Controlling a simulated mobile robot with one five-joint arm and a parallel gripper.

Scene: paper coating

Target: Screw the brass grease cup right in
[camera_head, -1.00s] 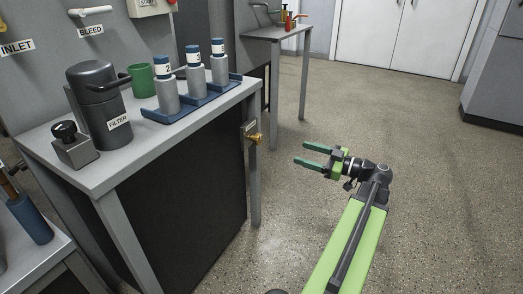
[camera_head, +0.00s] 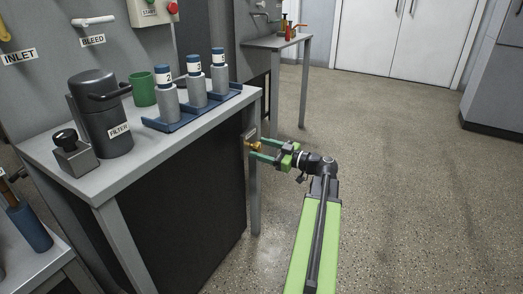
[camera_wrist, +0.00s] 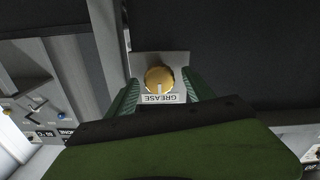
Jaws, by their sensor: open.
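In the wrist view the round cup (camera_wrist: 159,79) sits on a grey plate labelled GREASE (camera_wrist: 163,98), which shows upside down. My gripper (camera_head: 264,150) is open, with its green fingers pointing at the cup. In the wrist view the fingertips stand on either side of the cup, with a gap visible at the sides. I cannot tell how deep the cup sits in its seat.
The bench top (camera_head: 130,157) holds a dark filter canister (camera_head: 101,112), a green mug (camera_head: 143,89) and a blue tray (camera_head: 175,123) with numbered bottles. A second table (camera_head: 277,41) stands behind. The floor to the right is clear.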

